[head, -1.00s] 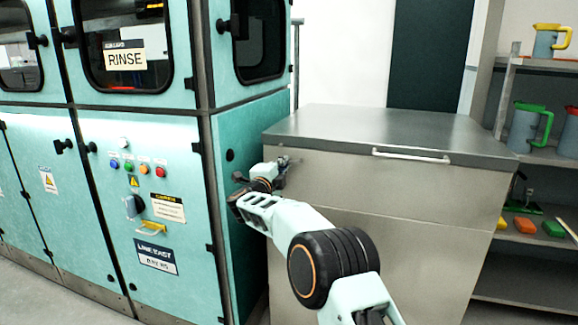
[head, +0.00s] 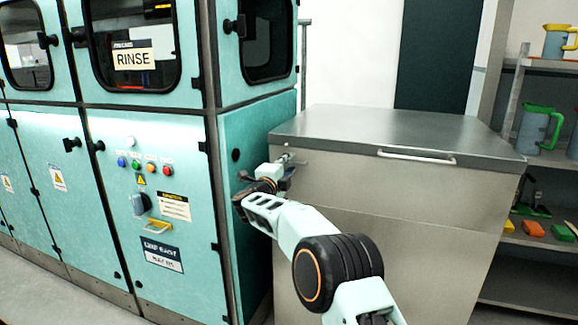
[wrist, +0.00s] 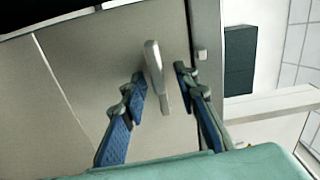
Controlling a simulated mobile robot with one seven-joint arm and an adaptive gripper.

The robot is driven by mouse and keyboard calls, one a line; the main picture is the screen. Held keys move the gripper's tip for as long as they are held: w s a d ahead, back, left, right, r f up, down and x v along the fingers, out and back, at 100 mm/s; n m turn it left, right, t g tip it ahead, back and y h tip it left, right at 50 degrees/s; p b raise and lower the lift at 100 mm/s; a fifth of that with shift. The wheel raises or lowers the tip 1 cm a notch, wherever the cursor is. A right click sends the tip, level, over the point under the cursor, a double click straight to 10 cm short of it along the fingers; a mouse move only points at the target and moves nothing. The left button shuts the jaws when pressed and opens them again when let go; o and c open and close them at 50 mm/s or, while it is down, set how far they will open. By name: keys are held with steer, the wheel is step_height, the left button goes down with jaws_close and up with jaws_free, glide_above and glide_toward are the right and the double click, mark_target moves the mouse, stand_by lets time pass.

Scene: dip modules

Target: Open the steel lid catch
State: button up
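The steel lid catch (wrist: 153,68) is a pale upright lever on the chest's front face in the wrist view. My gripper (wrist: 162,85) is open, with one blue-padded finger on each side of the lever. A gap shows on the right of the lever; whether the left finger touches it I cannot tell. In the head view my gripper (head: 287,165) is at the chest's upper left front, just below the lid edge, and largely hides the catch. The grey lid (head: 400,130) lies shut on the steel chest (head: 420,210).
The teal rinse machine (head: 245,130) stands close on the left of my gripper. A long handle (head: 416,158) runs along the lid's front edge. Shelves (head: 545,160) with jugs and brushes stand at the right.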

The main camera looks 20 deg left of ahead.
steer(key=shift+s, duration=0.1)
steer(key=s, duration=1.2)
steer(key=shift+w, duration=0.1)
stand_by(0.3)
